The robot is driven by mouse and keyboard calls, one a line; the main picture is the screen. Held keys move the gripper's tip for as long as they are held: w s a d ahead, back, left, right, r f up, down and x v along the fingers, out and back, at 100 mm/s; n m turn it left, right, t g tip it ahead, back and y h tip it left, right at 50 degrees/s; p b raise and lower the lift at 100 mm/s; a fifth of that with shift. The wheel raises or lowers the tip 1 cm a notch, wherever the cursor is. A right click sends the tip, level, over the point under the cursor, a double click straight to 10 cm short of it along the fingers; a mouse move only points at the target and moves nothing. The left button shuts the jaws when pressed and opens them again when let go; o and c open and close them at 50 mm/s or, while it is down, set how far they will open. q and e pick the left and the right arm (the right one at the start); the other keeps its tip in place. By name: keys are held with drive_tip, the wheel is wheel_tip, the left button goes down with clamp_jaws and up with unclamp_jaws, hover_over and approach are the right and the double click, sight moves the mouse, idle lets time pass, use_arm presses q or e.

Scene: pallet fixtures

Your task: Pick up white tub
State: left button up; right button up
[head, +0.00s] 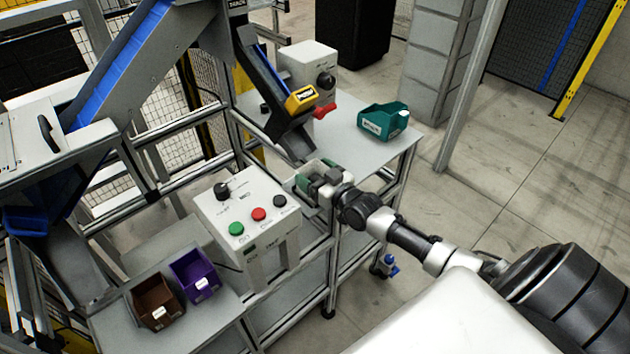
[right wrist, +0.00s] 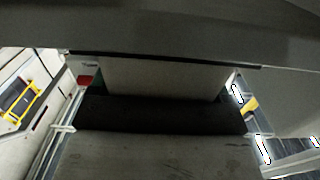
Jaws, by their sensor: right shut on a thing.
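My right gripper (head: 318,182) is at the near edge of the grey table, right of the white control box. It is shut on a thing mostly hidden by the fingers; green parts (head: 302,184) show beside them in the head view. In the right wrist view a pale, flat surface (right wrist: 150,76) fills the space above a dark band, very close to the camera. My left gripper is not in view.
A teal bin (head: 383,121) stands on the grey table (head: 398,150). A white control box (head: 247,213) with buttons is left of the gripper. A yellow bin (head: 300,99) sits on the chute above. Brown (head: 155,301) and purple (head: 195,275) bins stand at lower left.

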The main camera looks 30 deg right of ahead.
drive_tip(key=shift+r, duration=0.1)
drive_tip(key=shift+r, duration=0.55)
drive_tip(key=shift+s, duration=0.25)
drive_tip(key=s+d+b, duration=0.2)
drive_tip(key=s+d, duration=0.1)
drive_tip(key=s, duration=1.4)
drive_tip(key=r+p, duration=0.5)
drive_tip(key=shift+s+a+r, duration=0.1)
drive_tip(key=shift+s+a, duration=0.1)
drive_tip(key=shift+a, duration=0.05)
